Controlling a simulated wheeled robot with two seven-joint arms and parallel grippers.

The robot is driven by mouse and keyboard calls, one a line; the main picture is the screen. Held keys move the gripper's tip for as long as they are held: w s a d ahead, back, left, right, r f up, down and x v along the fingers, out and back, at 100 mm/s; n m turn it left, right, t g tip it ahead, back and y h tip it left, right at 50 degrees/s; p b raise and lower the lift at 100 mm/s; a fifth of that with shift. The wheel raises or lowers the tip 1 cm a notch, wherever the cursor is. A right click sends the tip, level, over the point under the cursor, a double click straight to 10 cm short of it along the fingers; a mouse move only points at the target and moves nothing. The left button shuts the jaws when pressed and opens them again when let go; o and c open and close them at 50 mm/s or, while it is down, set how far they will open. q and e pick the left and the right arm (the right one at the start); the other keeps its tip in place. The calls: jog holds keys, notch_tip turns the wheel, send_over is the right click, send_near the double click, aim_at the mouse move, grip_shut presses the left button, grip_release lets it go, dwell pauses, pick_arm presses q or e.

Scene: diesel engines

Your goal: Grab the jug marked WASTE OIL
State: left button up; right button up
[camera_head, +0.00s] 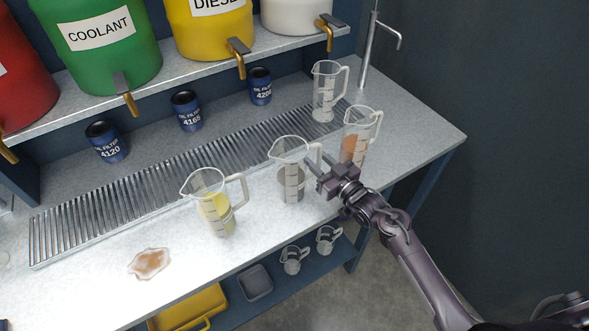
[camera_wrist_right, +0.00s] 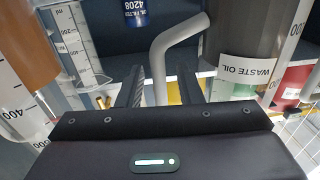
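The jug marked WASTE OIL is the clear one with dark grey liquid (camera_head: 291,178), standing at the middle of the counter. In the right wrist view its label (camera_wrist_right: 247,68) reads WASTE OIL, at the right. My right gripper (camera_head: 319,172) is at its right side, by the handle. In the right wrist view the jug's handle (camera_wrist_right: 160,62) stands between the two open fingers, with gaps beside it; no grip on it shows. My left gripper is not in view.
A jug of orange-brown liquid (camera_head: 352,148) stands close to the right gripper. An empty jug (camera_head: 326,92) is behind, and a jug of yellow liquid (camera_head: 213,207) is to the left. A metal grate (camera_head: 120,196), oil filters (camera_head: 187,110) and a brown spill (camera_head: 150,263) share the counter.

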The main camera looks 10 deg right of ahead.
grip_shut()
jog(key=shift+r, duration=0.2)
dwell(0.5)
